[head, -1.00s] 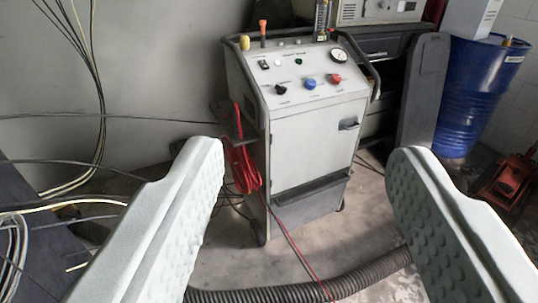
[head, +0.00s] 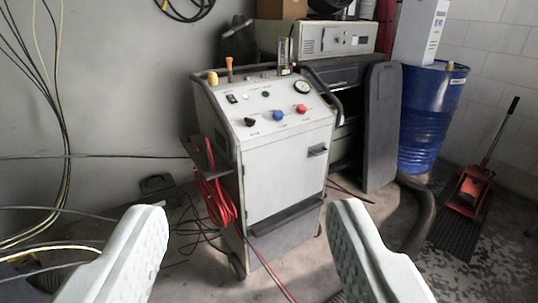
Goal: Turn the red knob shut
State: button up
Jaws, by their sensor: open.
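The red knob (head: 301,109) is small and round. It sits at the right end of the row of knobs on the sloped top panel of a grey wheeled cabinet (head: 290,165). A blue knob (head: 277,115) and a black knob (head: 250,121) are to its left, and a round gauge (head: 302,87) is above it. My gripper (head: 247,212) is open and empty, its two pale textured fingers low in the picture, in front of the cabinet and apart from the knob. How far the red knob is turned is too small to tell.
A red cable (head: 216,192) hangs on the cabinet's left side and trails along the floor. Black and yellow cables hang at the left wall. A dark upright panel (head: 381,128), a blue barrel (head: 430,115) and a red floor jack (head: 474,190) stand to the right.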

aim_at(302, 109)
jog(key=i+u, duration=0.25)
jog(key=i, duration=1.75)
